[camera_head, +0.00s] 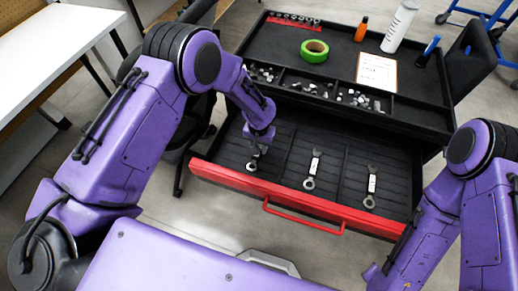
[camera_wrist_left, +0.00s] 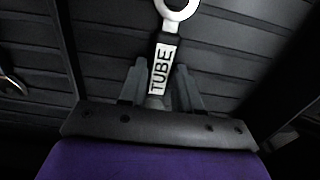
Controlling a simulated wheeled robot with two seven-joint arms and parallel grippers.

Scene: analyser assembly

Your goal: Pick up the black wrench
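Three wrenches lie in the open drawer: one (camera_head: 252,166) below my left gripper, a middle one (camera_head: 314,168) and a right one (camera_head: 371,187). Each has a silver ring end, and the middle and right ones have pale labels on dark handles. My left gripper (camera_head: 259,150) is low over the leftmost wrench and hides much of it. In the left wrist view its fingers (camera_wrist_left: 160,90) stand apart on either side of that wrench (camera_wrist_left: 164,62), whose label reads "TUBE" on a black handle. Contact cannot be told. My right gripper is out of view.
The drawer's red front (camera_head: 270,190) has a red handle (camera_head: 304,222); thin dividers separate the wrenches. The black cart top (camera_head: 345,45) holds green tape (camera_head: 314,51), bottles, a paper sheet (camera_head: 377,72) and trays of small parts. A chair stands beside the cart.

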